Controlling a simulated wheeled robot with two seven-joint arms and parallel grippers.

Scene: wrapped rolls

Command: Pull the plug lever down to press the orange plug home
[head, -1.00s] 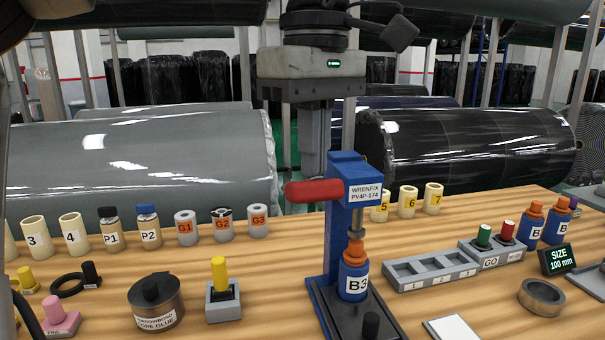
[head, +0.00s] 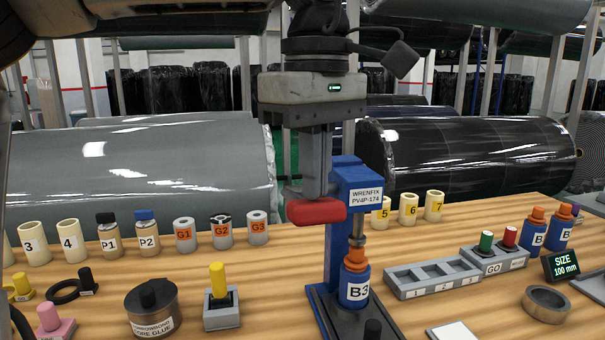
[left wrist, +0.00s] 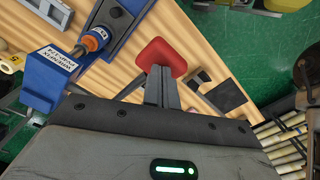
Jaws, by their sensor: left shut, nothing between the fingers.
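The blue press (head: 343,225), labelled WRENFIX PV4P-174, stands on the bench with its red lever handle (head: 316,211) pointing left. A blue bottle marked B3 (head: 354,290) stands upright in the press with the orange plug (head: 355,258) at its top, under the press rod. My left gripper (head: 313,192) points down with its fingers shut and empty, right at the top of the red handle and seemingly touching it. In the left wrist view the red handle (left wrist: 161,56) lies at the fingertips, and the bottle's orange plug (left wrist: 93,42) is at the upper left. My right gripper is not in view.
Left of the press stand a yellow-topped holder (head: 220,300), a core glue tin (head: 152,308) and a row of numbered cores. Right are a grey tray (head: 432,280), a GO button box (head: 494,258) and two more orange-topped bottles. Large wrapped rolls lie behind.

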